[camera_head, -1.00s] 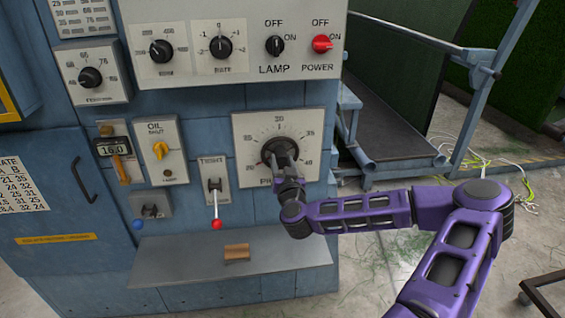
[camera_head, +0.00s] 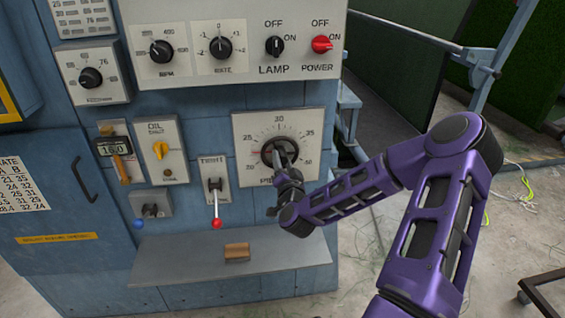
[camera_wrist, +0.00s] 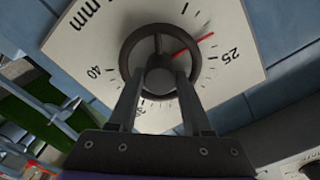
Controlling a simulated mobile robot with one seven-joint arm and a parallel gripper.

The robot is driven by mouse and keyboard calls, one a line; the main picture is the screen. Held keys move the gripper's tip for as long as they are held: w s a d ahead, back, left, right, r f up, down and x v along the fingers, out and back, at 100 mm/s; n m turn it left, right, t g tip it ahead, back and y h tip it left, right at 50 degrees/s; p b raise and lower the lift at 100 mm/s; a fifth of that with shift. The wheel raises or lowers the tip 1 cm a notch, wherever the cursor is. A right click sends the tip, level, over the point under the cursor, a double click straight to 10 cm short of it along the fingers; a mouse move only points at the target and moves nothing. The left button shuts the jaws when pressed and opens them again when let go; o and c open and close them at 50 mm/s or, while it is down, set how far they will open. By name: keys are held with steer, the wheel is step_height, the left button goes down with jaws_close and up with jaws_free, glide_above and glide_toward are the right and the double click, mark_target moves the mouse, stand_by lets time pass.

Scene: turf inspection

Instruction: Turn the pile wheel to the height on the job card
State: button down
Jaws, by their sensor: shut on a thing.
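The pile wheel (camera_head: 268,151) is a dark round knob on a pale square dial plate (camera_head: 243,178) with numbers and ticks around it. My gripper (camera_head: 283,158) is shut on the wheel. The wrist view shows both fingers on the wheel (camera_wrist: 128,52), one either side of its middle bar, with the gripper (camera_wrist: 160,82) below it. A thin red pointer (camera_wrist: 195,42) reaches from the wheel to the scale, close to 25 on the side away from 30. I cannot make out a job card for certain.
A grey shelf (camera_head: 180,262) with a small brown block (camera_head: 237,252) juts out below. Blue rails (camera_head: 480,75) stand to the right.

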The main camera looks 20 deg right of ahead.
steer(key=m, duration=0.4)
steer(key=shift+m, duration=0.4)
steer(key=m, duration=0.3)
steer(key=shift+m+b, duration=0.3)
steer(key=shift+b, duration=0.05)
steer(key=m, duration=0.4)
steer(key=shift+f+m, duration=0.1)
steer(key=shift+m, duration=0.2)
steer(key=m, duration=0.4)
steer(key=shift+c, duration=1.7)
jaws_free()
